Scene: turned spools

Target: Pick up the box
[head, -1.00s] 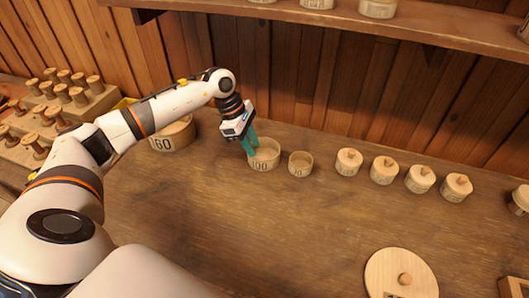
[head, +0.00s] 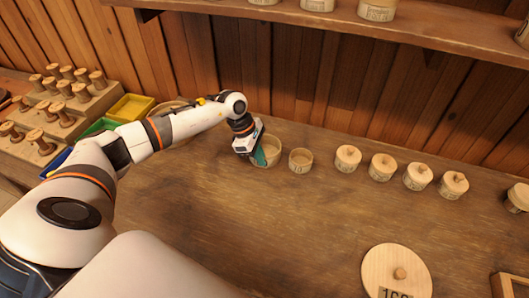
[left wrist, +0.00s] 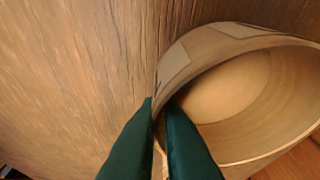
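The round, open wooden box (head: 273,147) stands on the bench near the back wall; its number label is hidden behind my gripper in the head view. My left gripper (head: 261,157) is at its front left wall. In the left wrist view, the green fingers (left wrist: 160,103) straddle the wall of the box (left wrist: 215,50), one inside and one outside. The gap between them is narrow and the wall fills it, so they look closed on it. The box appears to rest on the bench. My right gripper is out of view.
A smaller open box (head: 300,160) stands just right. Several lidded boxes (head: 382,166) continue the row. A larger round box (head: 170,108) is partly behind my left arm. A round lid (head: 380,268) lies front right. A shelf (head: 330,20) overhangs the back. The bench middle is clear.

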